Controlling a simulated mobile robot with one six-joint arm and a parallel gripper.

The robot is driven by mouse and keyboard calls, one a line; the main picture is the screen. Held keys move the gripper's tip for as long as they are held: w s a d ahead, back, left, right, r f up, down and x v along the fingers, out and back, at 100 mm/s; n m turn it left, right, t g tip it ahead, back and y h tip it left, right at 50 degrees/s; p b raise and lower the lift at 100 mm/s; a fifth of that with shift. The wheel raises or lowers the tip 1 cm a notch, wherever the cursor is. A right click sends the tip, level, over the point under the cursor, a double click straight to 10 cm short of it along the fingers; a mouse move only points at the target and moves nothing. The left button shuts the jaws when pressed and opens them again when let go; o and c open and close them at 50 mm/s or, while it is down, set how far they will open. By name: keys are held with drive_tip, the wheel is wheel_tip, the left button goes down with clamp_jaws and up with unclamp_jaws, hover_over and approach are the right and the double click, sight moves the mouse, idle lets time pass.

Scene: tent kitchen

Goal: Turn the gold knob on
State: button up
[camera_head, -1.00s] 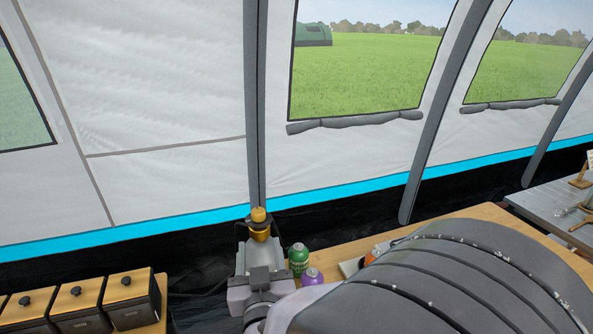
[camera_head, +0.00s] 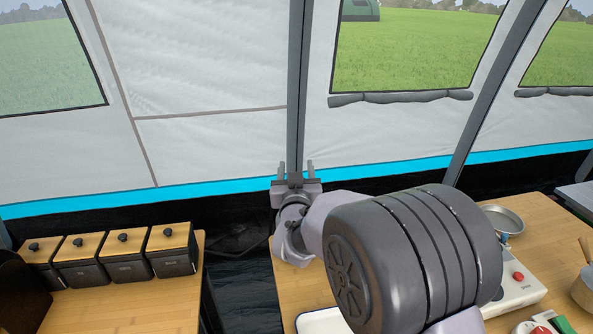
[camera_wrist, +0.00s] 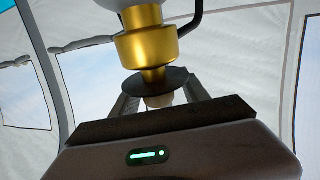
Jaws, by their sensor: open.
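The gold knob (camera_wrist: 148,45) shows in the wrist view as a shiny stepped gold fitting. A pale globe-like part is above it and a dark disc (camera_wrist: 155,82) below it. I cannot tell which gold section turns. My gripper (camera_head: 296,170) is open, its two fingers pointing up in front of the tent wall in the head view. In the wrist view its fingers (camera_wrist: 158,100) rise beneath and partly behind the disc. Whether they touch the fitting is unclear. I cannot make out the gold knob in the head view.
A wooden counter (camera_head: 183,305) at left holds several dark canisters (camera_head: 174,252) with wooden lids. A wooden table (camera_head: 293,285) at right carries a metal pan (camera_head: 504,219) and a white device (camera_head: 518,282) with a red button. My arm covers much of this table.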

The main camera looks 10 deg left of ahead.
drive_tip(key=shift+c, duration=0.4)
clamp_jaws()
